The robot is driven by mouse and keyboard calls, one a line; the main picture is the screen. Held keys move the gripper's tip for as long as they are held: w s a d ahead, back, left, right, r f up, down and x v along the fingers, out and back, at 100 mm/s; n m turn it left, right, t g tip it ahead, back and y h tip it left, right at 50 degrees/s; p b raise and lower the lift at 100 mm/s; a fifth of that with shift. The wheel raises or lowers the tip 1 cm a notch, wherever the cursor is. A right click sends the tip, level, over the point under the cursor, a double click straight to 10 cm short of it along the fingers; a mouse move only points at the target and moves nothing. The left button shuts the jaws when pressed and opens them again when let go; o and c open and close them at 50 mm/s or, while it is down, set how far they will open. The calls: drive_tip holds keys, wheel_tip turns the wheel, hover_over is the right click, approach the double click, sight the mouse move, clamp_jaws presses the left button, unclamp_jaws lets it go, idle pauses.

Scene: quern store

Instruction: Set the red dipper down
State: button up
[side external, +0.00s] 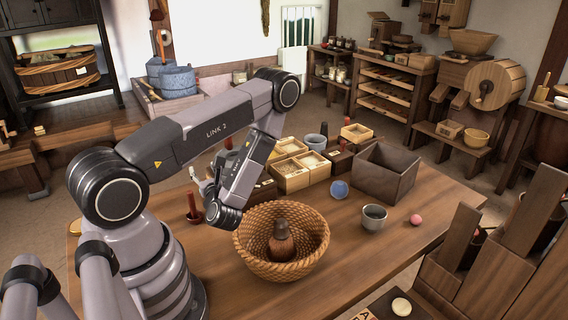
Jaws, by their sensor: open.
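The red dipper (193,216) is at the left side of the wooden table, behind the basket in the picture. Its low dark red cup appears to rest on the tabletop, with a thin handle standing up. My gripper (199,184) is beside the top of the dipper's handle, a little above the table. The gripper is open. The fingers are small and partly hidden by the wrist, so I cannot tell whether they touch the handle.
A woven basket (252,262) holding a brown bottle (281,243) stands in front of my wrist. Light wooden boxes (289,176), a blue ball (339,189), a grey cup (374,217), a dark open box (386,173) and a pink ball (416,219) are farther right. Bare tabletop lies right of the basket.

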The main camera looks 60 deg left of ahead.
drive_tip(key=w+d+r+m+t+h, duration=0.35)
drive_tip(key=w+d+t, duration=0.25)
drive_tip(key=w+d, duration=0.3)
drive_tip(key=w+d+r+m+t+h, duration=0.3)
drive_tip(key=w+d+m+t, duration=0.25)
drive_tip(key=w+d, duration=0.45)
drive_tip(key=s+a+r+n+g+y, duration=0.2)
drive_tip(key=s+a+r+n+g, duration=0.3)
drive_tip(key=s+r+n+g, duration=0.3)
drive_tip(key=s+a+r+n+g+y, duration=0.2)
drive_tip(key=s+a+r+n+g, duration=0.4)
drive_tip(key=n, duration=0.3)
drive_tip(key=s+d+r+n+g+h, duration=0.25)
drive_tip(key=s+n+h, duration=0.2)
drive_tip(key=s, duration=0.25)
drive_tip(key=s+d+r+n+t+h, duration=0.2)
drive_tip(key=d+n+t+h, duration=0.1)
drive_tip(key=d+t+h, duration=0.1)
drive_tip(key=s+d+r+n+t+h, duration=0.2)
drive_tip(key=d+n+t+h, duration=0.2)
drive_tip(key=d, duration=0.5)
drive_tip(key=h, duration=0.2)
drive_tip(key=shift+d+h, duration=0.2)
drive_tip(key=shift+h, duration=0.2)
drive_tip(key=shift+s, duration=0.1)
